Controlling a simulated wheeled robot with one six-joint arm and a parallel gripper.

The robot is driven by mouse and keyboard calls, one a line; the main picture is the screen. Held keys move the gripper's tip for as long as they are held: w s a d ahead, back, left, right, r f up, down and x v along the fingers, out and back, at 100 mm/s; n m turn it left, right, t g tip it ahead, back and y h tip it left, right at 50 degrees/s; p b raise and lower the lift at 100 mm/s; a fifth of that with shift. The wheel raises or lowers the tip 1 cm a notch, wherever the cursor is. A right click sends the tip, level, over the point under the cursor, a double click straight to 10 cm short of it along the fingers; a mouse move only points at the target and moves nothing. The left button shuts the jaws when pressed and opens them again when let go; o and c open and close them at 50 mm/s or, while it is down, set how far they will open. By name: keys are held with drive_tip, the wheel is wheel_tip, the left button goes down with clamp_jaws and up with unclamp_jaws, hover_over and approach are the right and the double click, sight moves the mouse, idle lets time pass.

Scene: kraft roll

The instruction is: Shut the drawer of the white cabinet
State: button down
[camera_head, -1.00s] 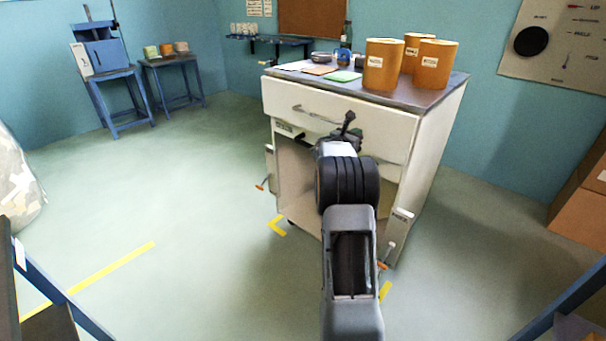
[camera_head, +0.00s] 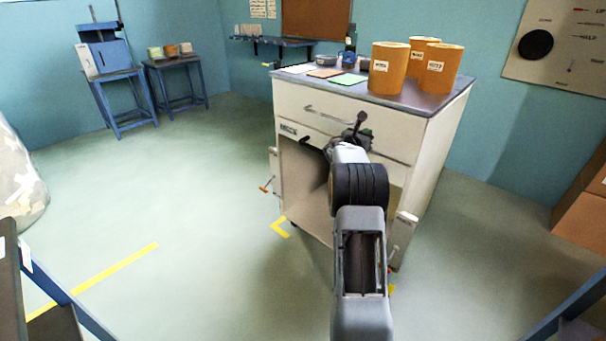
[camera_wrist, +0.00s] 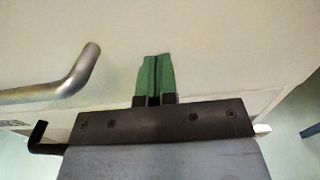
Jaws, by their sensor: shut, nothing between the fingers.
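The white cabinet (camera_head: 436,150) stands ahead of me with a dark top. Its drawer (camera_head: 290,98) is the wide upper front panel with a metal bar handle (camera_head: 322,113). The panel looks nearly flush with the cabinet; any small gap is hard to tell. My gripper (camera_head: 359,124) is at the drawer's front, right of the handle. In the wrist view, the green fingertips (camera_wrist: 155,75) are together and empty, at or very near the drawer's pale face (camera_wrist: 215,55). The handle (camera_wrist: 60,88) is to their left, apart from them. Contact is not certain.
Below the drawer is an open compartment (camera_head: 308,190), partly hidden by my arm. Brown rolls (camera_head: 389,70) stand on the cabinet top. Cartons (camera_head: 582,225) are at right. Blue stands (camera_head: 125,95) are at the back left.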

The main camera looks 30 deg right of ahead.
drive_tip(key=b+v, duration=0.1)
drive_tip(key=v, duration=1.3)
drive_tip(key=s+a+r+m+g+y+p, duration=0.3)
drive_tip(key=s+a+r+m+y+p, duration=0.2)
drive_tip(key=s+a+r+m+p, duration=0.5)
drive_tip(key=s+a+r+m+y+p, duration=0.2)
drive_tip(key=s+a+m+y+p, duration=0.3)
drive_tip(key=a, duration=0.6)
drive_tip(key=s+a+r+m+t+y+p, duration=0.1)
drive_tip(key=s+a+r+m+y+p, duration=0.2)
drive_tip(key=s+a+m+y+p, duration=0.3)
drive_tip(key=s+a+y+p, duration=0.1)
drive_tip(key=s+a+p, duration=0.1)
drive_tip(key=a, duration=0.3)
drive_tip(key=shift+s+a+r, duration=0.25)
drive_tip(key=shift+s, duration=0.45)
